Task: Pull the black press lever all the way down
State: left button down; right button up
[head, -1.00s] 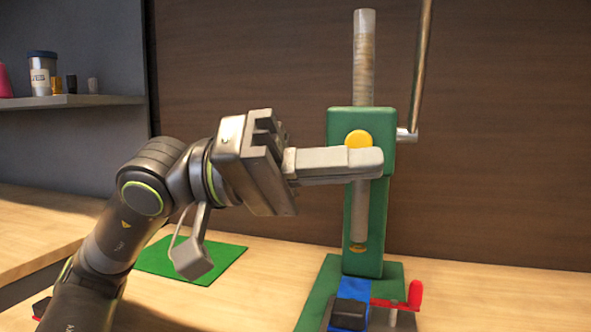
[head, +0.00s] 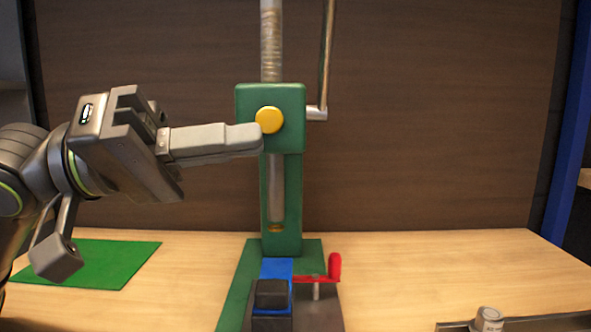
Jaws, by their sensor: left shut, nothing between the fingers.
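The green press (head: 283,190) stands upright on the wooden table, with a yellow round cap (head: 269,120) and a steel ram column through its head. Its lever is a metallic rod (head: 326,55) at the right of the head, pointing steeply up; its top end is out of view, so I see no black part. My left gripper (head: 258,138) is shut and empty. Its fingertips show in front of the left side of the press head, just below the yellow cap and left of the lever; I cannot tell whether they touch the press.
A blue and black vise (head: 272,292) with a red handle (head: 334,267) sits at the press's base. A green mat (head: 90,262) lies at left. The table right of the press is clear.

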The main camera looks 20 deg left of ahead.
aim_at(330, 6)
jog(key=k+l, duration=0.25)
jog(key=k, duration=0.2)
jog(key=k+l, duration=0.3)
jog(key=k, duration=0.15)
